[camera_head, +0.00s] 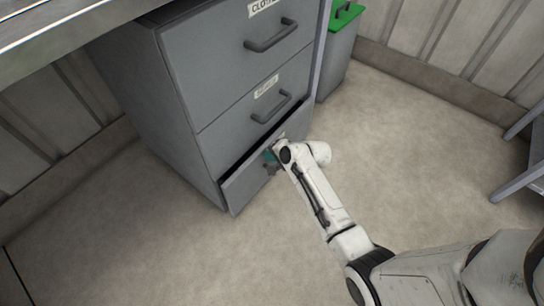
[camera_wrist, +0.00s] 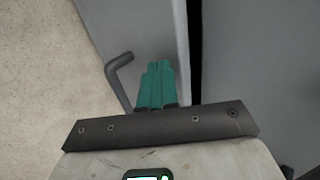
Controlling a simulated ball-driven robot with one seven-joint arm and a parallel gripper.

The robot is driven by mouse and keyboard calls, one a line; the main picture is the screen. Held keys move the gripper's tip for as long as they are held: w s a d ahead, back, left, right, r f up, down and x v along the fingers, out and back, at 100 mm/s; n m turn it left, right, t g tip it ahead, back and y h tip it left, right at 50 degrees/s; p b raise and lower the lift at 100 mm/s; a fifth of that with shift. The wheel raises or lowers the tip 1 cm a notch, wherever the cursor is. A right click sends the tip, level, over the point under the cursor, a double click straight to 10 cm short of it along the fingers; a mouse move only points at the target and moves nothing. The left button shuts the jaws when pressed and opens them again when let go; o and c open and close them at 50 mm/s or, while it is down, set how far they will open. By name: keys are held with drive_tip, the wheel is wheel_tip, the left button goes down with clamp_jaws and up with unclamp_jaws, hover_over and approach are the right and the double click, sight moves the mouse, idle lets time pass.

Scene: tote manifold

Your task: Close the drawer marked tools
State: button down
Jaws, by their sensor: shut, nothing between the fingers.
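The bottom drawer (camera_head: 240,190) of a grey cabinet stands slightly open, with a dark gap above its front. Its label is hidden or too small to read, so I cannot confirm the word tools. My gripper (camera_head: 269,156) is at this drawer's front, its teal fingers together and empty. In the wrist view the gripper (camera_wrist: 156,68) points at the drawer front (camera_wrist: 145,25), just right of the bent grey handle (camera_wrist: 118,72). The dark gap runs to the right of the fingers. I cannot tell whether the fingertips touch the front.
Above it are a closed middle drawer (camera_head: 235,118) with an unreadable label and a closed top drawer (camera_head: 215,60) marked CLOTHS. A bin with a green lid (camera_head: 345,18) stands right of the cabinet. A shelf-like frame (camera_head: 525,180) is at the right edge. Open floor lies between.

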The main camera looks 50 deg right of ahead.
sight(260, 148)
drive_tip(key=w, duration=0.4)
drive_tip(key=shift+w+a, duration=0.1)
drive_tip(key=shift+w+r, duration=0.1)
drive_tip(key=shift+w, duration=0.1)
drive_tip(key=shift+a, duration=0.1)
